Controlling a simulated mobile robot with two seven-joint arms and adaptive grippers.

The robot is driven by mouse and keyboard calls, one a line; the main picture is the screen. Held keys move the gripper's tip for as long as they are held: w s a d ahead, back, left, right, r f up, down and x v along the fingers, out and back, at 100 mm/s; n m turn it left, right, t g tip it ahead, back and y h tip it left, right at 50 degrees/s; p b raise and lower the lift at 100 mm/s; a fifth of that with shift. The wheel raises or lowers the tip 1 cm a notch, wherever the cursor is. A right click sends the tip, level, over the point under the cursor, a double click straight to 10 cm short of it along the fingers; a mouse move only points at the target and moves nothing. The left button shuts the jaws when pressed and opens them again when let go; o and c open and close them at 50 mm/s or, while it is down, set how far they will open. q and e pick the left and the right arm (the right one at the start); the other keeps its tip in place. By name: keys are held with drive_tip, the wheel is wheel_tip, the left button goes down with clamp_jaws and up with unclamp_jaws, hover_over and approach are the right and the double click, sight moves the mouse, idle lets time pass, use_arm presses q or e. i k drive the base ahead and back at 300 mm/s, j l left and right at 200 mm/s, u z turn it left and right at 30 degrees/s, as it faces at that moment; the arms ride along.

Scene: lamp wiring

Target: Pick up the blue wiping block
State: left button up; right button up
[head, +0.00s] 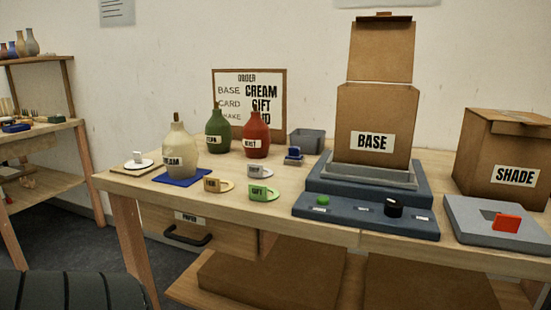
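A small blue block (293,154), which looks like the wiping block, sits on the wooden table near its middle. It stands just in front of a grey open bin (306,142), between the red bottle (256,137) and the blue-grey stand. Neither of my grippers shows in the head view, so nothing is seen touching the block.
A cream bottle (179,149) stands on a blue mat; a green bottle (217,133) is behind. Labelled tags (263,191) lie in front. A BASE box (376,122) sits on the stand (365,217). A SHADE box (503,160) and red-tabbed grey plate (478,219) are right.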

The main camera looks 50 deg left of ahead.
sight(294, 157)
drive_tip(key=k+u, duration=0.1)
drive_tip(key=u, duration=0.9)
